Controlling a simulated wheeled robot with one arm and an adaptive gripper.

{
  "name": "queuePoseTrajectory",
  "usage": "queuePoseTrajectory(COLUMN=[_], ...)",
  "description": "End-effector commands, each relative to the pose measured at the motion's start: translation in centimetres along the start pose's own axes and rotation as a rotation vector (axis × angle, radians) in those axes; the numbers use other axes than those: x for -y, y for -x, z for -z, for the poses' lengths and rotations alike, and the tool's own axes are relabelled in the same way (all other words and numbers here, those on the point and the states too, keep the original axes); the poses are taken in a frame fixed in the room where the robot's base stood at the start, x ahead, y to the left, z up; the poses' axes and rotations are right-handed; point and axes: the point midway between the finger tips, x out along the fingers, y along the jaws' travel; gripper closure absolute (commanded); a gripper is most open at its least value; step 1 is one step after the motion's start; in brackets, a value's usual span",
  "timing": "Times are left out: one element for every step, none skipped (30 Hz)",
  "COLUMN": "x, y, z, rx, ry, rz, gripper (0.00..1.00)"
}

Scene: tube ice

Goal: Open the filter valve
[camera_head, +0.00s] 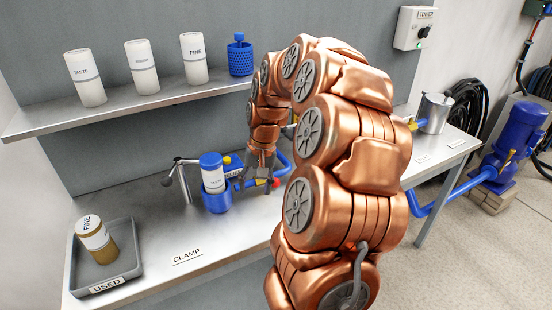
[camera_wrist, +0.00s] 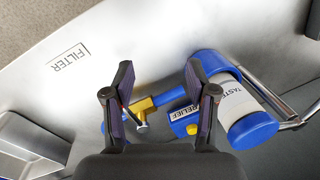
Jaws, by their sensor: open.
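A blue filter housing (camera_wrist: 212,75) holds a white cartridge marked TASTE (camera_wrist: 238,98); in the head view the cartridge (camera_head: 213,178) stands upright in its blue cup under a blue cap. In the head view my gripper (camera_head: 260,174) is low over the bench.
A FILTER label (camera_wrist: 68,56) lies on the bench. A metal clamp lever (camera_head: 181,178) stands left of the housing. The USED tray (camera_head: 82,285) holds a brown-stained FINE cartridge (camera_head: 94,237). A shelf (camera_head: 115,108) carries several cartridges. A metal pot (camera_head: 434,113) stands at right.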

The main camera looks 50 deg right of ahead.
Motion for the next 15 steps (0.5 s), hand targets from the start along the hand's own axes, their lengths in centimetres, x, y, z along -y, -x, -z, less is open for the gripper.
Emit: queuePoseTrajectory(x=[-1.2,-1.9,-2.9,-3.5,-4.1,-4.8,-5.4,-5.8,-6.3,-6.5,-6.8,-7.0,-7.1,-7.1,-7.1], y=[2.2,2.7,3.4,3.8,4.1,4.5,4.7,4.9,5.0,5.1,5.2,5.1,5.0,4.8,4.4], z=[1.4,2.2,3.0,3.6,4.1,4.6,5.0,5.3,5.7,5.8,6.0,6.1,6.1,6.2,6.2], rx=[-0.015,-0.024,-0.034,-0.042,-0.048,-0.056,-0.061,-0.065,-0.07,-0.073,-0.075,-0.076,-0.076,-0.076,-0.075], ry=[-0.046,-0.07,-0.098,-0.119,-0.137,-0.158,-0.173,-0.184,-0.196,-0.203,-0.208,-0.213,-0.215,-0.217,-0.217], rz=[0.007,0.01,0.013,0.016,0.019,0.021,0.023,0.023,0.024,0.024,0.024,0.024,0.024,0.024,0.024], gripper=[0.43,0.43,0.43,0.43,0.43,0.43,0.43,0.43,0.43,0.43,0.43,0.43,0.43,0.43,0.43])
